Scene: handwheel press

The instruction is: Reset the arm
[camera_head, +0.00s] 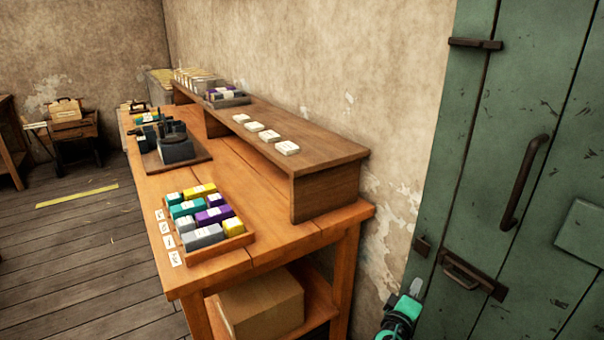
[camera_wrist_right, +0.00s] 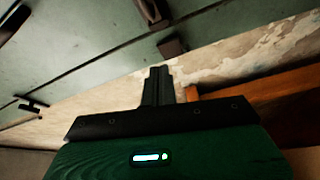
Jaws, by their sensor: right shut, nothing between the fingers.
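My right gripper (camera_head: 415,287) shows at the bottom of the head view, right of the table, in front of the wall and the green door. In the right wrist view my right gripper (camera_wrist_right: 158,72) has its fingers together with nothing between them. It is apart from the table and the door. My left gripper is not in either view. The handwheel press (camera_head: 175,143) appears as a dark device on a board on the table, far from my right gripper.
The wooden table (camera_head: 262,232) carries a tray (camera_head: 222,245) of coloured boxes and a raised shelf (camera_head: 315,152) with white cards. A cardboard box (camera_head: 262,305) sits underneath. The green door (camera_head: 500,120) has dark handles at right. Open floor (camera_head: 85,265) lies at left.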

